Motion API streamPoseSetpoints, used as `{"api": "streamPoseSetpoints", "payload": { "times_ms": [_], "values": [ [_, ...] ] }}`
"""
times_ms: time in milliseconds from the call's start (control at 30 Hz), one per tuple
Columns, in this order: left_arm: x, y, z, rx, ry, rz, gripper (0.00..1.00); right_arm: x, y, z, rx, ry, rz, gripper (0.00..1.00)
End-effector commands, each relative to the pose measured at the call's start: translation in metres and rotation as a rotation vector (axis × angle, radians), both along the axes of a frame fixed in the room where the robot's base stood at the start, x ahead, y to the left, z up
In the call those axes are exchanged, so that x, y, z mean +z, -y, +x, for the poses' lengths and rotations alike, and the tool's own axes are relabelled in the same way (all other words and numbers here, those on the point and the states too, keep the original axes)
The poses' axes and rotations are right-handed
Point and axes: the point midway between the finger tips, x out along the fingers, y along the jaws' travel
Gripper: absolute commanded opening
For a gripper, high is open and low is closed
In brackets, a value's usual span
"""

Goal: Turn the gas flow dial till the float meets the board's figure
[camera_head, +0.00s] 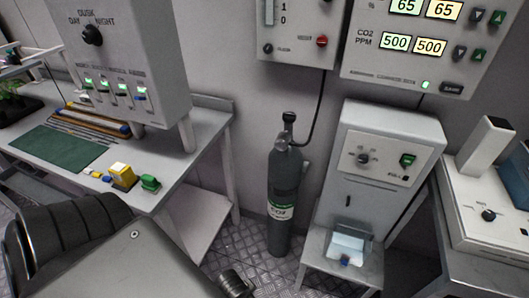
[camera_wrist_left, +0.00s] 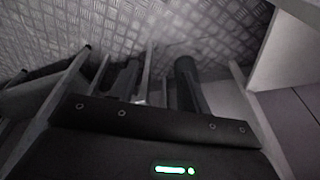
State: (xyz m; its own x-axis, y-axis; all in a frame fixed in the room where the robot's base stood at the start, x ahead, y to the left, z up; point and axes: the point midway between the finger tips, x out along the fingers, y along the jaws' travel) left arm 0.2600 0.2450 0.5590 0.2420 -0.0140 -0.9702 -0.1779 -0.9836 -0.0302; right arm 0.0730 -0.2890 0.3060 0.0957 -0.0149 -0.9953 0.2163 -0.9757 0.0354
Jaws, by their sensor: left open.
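The flow meter box (camera_head: 296,50) hangs on the back wall at the top centre of the head view. Its scale tube (camera_head: 269,12) shows the marks 1 and 0, and the upper part is cut off. No float can be made out. A small black knob (camera_head: 268,48) and a red knob (camera_head: 322,41) sit below the tube; I cannot tell which is the gas flow dial. My left gripper (camera_wrist_left: 156,85) shows in the left wrist view, fingers apart, with nothing held and patterned floor beyond. My right gripper is not in view.
A display board (camera_head: 372,70) reads CO2 PPM 500 and 500. A gas cylinder (camera_head: 282,200) stands on the floor below, its hose rising to the box. A grey cabinet (camera_head: 345,190) stands right of it. A workbench (camera_head: 180,160) with small blocks stands left.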

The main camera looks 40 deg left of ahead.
Motion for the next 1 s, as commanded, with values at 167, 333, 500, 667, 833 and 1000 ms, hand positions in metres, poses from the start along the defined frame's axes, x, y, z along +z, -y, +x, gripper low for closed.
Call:
{"api": "streamPoseSetpoints", "payload": {
  "times_ms": [167,333,500,667,833,1000],
  "values": [
    [0.069,-0.004,0.014,0.012,0.058,0.0,0.48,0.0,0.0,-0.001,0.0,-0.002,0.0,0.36],
    [0.139,-0.025,0.055,0.046,0.215,0.021,0.48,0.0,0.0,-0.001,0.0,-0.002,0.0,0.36],
    [0.194,-0.059,0.125,0.095,0.457,0.051,0.48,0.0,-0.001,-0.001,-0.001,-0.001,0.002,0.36],
    [0.252,-0.1,0.197,0.146,0.721,0.077,0.48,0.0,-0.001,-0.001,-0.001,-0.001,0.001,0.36],
    [0.34,-0.155,0.273,0.205,1.064,0.086,0.48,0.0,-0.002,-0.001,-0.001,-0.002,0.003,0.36],
    [0.446,-0.212,0.319,0.254,1.424,0.066,0.48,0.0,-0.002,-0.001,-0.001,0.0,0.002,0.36]
  ]
}}
